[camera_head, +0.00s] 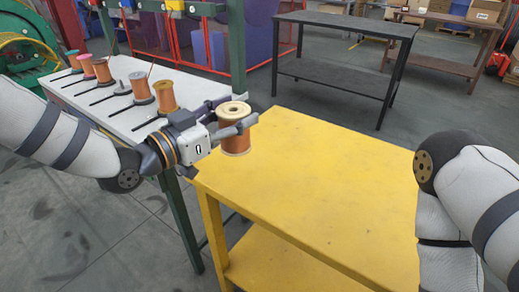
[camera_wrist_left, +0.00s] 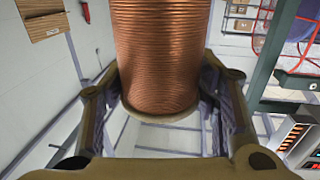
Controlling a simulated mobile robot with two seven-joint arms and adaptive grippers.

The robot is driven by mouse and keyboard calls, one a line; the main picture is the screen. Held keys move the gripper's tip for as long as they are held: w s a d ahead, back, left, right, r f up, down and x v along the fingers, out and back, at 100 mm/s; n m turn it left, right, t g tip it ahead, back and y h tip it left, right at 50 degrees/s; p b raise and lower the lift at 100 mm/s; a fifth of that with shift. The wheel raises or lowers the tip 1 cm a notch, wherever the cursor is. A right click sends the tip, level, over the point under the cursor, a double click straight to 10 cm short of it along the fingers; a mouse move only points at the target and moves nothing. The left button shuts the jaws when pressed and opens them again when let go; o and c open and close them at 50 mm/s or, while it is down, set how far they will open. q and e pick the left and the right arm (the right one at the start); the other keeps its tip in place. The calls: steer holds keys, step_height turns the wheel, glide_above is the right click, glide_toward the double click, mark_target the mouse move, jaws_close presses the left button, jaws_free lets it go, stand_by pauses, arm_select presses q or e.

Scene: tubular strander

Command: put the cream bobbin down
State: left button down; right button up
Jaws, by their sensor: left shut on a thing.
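The cream bobbin (camera_head: 234,128), wound with copper wire between cream flanges, is upright at the near left corner of the yellow table (camera_head: 310,185). My left gripper (camera_head: 236,116) is shut on it, one finger on each side. In the left wrist view, the copper winding of the bobbin (camera_wrist_left: 162,55) fills the middle between the two fingers (camera_wrist_left: 160,100). In the head view its lower flange appears at or just above the table top; I cannot tell whether it touches. My right gripper is not in view; only my right arm shows at the right edge.
A white bench (camera_head: 135,85) at the left carries several bobbins on dark holders, including an orange one (camera_head: 166,97). A green post (camera_head: 237,50) stands behind the gripper. The rest of the yellow top is clear. A dark table (camera_head: 345,28) stands behind.

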mark_target(245, 139)
arm_select(q)
steer(key=d+f, duration=0.3)
steer(key=f, duration=0.1)
steer(key=shift+w+d+f, duration=0.1)
steer(key=shift+d+f, duration=0.2)
steer(key=shift+d, duration=0.1)
steer(key=f, duration=0.2)
steer(key=f+b, duration=0.1)
steer(key=f, duration=0.1)
steer(key=shift+d, duration=0.3)
steer(key=shift+r, duration=0.1)
steer(key=c, duration=0.6)
jaws_free()
steer(key=shift+f, duration=0.25)
